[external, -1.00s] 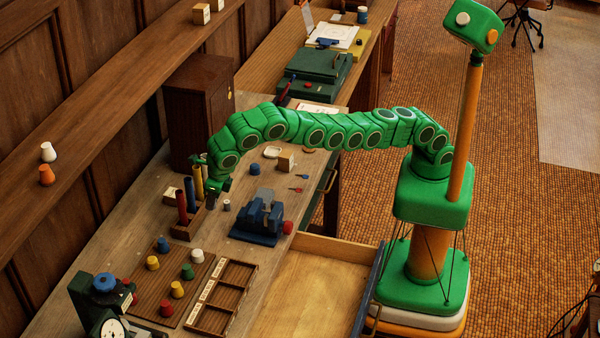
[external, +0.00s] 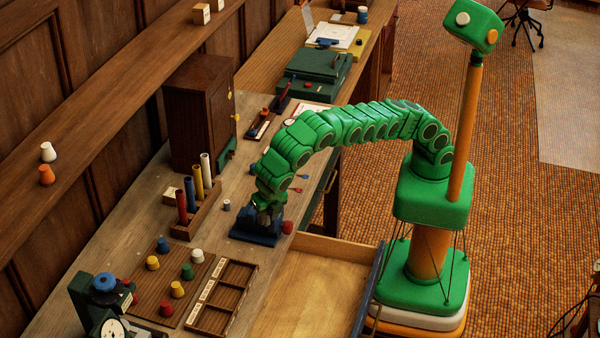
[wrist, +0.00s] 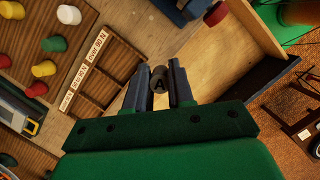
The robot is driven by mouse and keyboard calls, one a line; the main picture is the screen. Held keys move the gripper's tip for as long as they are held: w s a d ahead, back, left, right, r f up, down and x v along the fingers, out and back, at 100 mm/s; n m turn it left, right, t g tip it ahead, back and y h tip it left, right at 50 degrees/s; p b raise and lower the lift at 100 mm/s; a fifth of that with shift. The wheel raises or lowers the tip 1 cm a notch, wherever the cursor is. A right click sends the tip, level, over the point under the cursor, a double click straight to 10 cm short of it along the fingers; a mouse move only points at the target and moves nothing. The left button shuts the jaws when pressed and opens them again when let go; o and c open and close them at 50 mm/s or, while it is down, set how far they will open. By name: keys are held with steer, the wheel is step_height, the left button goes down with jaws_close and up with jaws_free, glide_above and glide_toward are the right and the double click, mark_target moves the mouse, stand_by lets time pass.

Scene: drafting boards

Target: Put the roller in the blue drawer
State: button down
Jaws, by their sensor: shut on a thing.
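My gripper (wrist: 157,72) is shut on a small dark grey cylinder (wrist: 158,84), which I take to be the roller; its end shows a dark mark in the wrist view. In the external view my gripper (external: 266,212) hangs over the blue metal device on the bench, and the held cylinder cannot be made out there. The blue drawer (external: 310,290) is pulled out from the bench, with a pale wooden inside that looks empty and a blue front. In the wrist view the drawer (wrist: 222,62) lies beyond and to the right of my fingers.
The blue device (external: 245,236) and a red knob (external: 288,227) stand near the drawer's back corner. A labelled wooden tray (external: 225,297) and a board with coloured pegs (external: 172,290) lie left of the drawer. A rack of coloured tubes (external: 196,215) stands behind.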

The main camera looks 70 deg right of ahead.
steer(key=s+d+m+g+h, duration=0.1)
steer(key=s+d+m+g, duration=0.35)
steer(key=s+m, duration=0.85)
steer(key=m+y, duration=0.2)
steer(key=m, duration=1.1)
glide_above(360, 275)
steer(key=x, duration=0.2)
steer(key=shift+g, duration=0.45)
steer(key=f, duration=2)
steer(key=w+f, duration=0.1)
steer(key=f, duration=0.9)
steer(key=shift+w+a+f, duration=0.15)
steer(key=shift+f, duration=0.25)
steer(key=shift+f, duration=0.1)
steer(key=c, duration=1)
jaws_free()
steer(key=v, duration=1.2)
